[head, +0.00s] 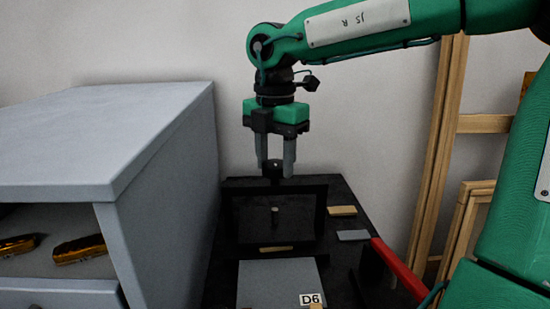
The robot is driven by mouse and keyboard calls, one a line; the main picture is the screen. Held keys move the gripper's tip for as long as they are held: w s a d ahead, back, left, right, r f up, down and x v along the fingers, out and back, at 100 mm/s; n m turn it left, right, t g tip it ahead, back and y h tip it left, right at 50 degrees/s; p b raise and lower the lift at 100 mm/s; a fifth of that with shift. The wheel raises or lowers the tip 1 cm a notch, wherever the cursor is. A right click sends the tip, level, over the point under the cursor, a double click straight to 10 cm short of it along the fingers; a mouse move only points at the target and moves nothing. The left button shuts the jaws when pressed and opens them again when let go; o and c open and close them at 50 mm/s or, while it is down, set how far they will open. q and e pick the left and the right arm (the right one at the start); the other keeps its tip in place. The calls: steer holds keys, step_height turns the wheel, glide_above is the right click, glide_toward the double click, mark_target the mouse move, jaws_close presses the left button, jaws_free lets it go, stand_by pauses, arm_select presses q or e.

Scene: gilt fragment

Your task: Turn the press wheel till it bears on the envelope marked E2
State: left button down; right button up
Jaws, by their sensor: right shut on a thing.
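The black press (230,211) stands on a dark bench beyond a grey plate. My right gripper (275,166) points straight down over the top of the press, with one finger on each side of the small dark press wheel (273,172), and is shut on it. A short screw end with a pale tip (275,210) shows in the middle of the press frame. A flat tan piece (276,249) lies low in the press; I cannot read any mark on it. No E2 mark is readable. My left gripper is out of view.
A grey plate (270,282) with a D6 label lies in front of the press. A tan block (342,211), a grey block (352,235) and a red bar (398,268) are to the right. A grey cabinet (160,190) stands close on the left.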

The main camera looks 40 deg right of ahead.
mark_target(275, 163)
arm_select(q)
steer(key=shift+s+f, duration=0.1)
arm_select(e)
steer(key=o, duration=1)
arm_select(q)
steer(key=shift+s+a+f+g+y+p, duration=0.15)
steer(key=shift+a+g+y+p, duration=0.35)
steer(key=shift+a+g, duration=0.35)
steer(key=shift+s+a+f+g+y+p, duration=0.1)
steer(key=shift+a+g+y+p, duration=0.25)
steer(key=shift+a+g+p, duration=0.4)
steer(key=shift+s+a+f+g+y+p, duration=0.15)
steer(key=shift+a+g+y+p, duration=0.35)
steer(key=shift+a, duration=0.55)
arm_select(e)
step_height(275, 163, up, 14)
